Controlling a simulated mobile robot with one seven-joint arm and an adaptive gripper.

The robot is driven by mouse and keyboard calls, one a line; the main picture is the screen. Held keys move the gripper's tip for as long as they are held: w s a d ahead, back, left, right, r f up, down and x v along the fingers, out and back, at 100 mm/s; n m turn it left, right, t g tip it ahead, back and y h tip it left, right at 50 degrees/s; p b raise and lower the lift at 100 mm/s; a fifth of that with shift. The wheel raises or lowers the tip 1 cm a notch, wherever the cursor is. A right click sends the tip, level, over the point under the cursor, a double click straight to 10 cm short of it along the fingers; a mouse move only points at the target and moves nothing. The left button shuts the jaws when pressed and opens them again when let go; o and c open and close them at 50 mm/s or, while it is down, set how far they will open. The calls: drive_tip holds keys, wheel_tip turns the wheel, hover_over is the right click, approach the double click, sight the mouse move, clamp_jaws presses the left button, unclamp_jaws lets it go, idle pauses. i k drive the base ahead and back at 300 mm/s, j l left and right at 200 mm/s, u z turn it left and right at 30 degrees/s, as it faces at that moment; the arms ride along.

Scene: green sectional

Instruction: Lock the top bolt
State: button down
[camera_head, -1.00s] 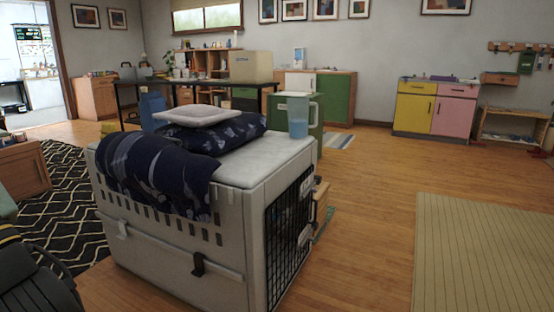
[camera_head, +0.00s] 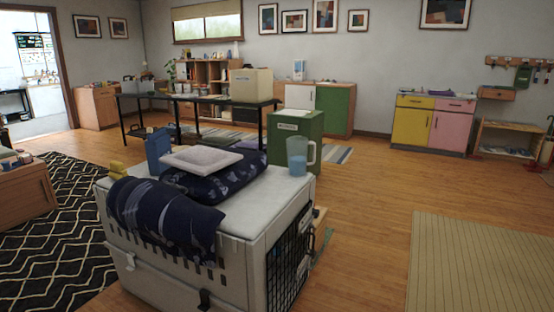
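A light grey pet crate (camera_head: 252,197) stands on the wood floor in the lower middle of the head view. Its dark wire door (camera_head: 290,258) is on the right side and is seen at a steep angle. The door looks closed against the crate front. A small light latch part (camera_head: 304,266) shows on the door, but I cannot make out a top bolt or its position. The lower part of the crate is cut off by the picture edge. My gripper is not in view.
On the crate lie a dark blue patterned roll (camera_head: 165,222), a cushion (camera_head: 222,178) with a pale pad, and a clear jug (camera_head: 298,158). A green cabinet (camera_head: 296,128) stands behind. Floor right of the crate is open, up to a beige mat (camera_head: 480,265).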

sight(309, 223)
drive_tip(key=i+l, duration=0.2)
drive_tip(key=l, duration=0.15)
drive_tip(key=i+l+u, duration=0.1)
drive_tip(key=l, duration=0.25)
drive_tip(key=i+l, duration=0.3)
drive_tip(key=i+l+u, duration=0.1)
drive_tip(key=l, duration=0.3)
drive_tip(key=i+l, duration=0.3)
drive_tip(key=i+l+u, duration=0.1)
drive_tip(key=l, duration=0.35)
drive_tip(key=i+l, duration=0.25)
drive_tip(key=l, duration=0.15)
drive_tip(key=i+l, duration=0.2)
drive_tip(key=l, duration=0.15)
drive_tip(key=u, duration=0.05)
